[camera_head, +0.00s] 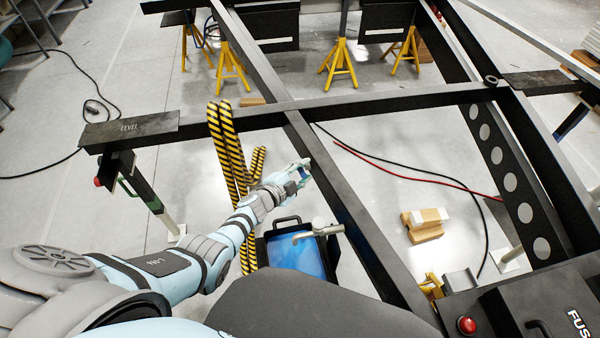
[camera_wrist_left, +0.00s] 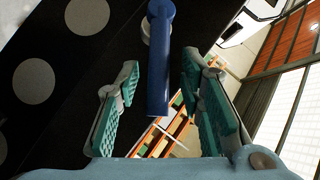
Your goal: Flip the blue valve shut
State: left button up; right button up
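The blue valve (camera_wrist_left: 158,65) shows in the left wrist view as a blue bar with a rounded upper end, set against a dark beam. My left gripper (camera_wrist_left: 160,78) is open, with its two green-padded fingers on either side of the blue bar. Gaps show between the bar and both fingers. Depth between bar and fingertips is hard to judge. In the head view my left gripper (camera_head: 303,172) is at the side of the dark chassis beam (camera_head: 345,205), and it mostly hides the valve there. My right gripper is not in view.
A pale tap-like pipe (camera_head: 310,233) and a blue container (camera_head: 295,257) are below my left gripper. Yellow-black striped posts (camera_head: 228,150) stand close to my left forearm. A crossbeam (camera_head: 270,116) lies beyond. Yellow stands (camera_head: 338,65) and cables (camera_head: 410,176) are farther off.

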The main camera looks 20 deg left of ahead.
pick_arm(q)
jog(key=shift+s, duration=0.1)
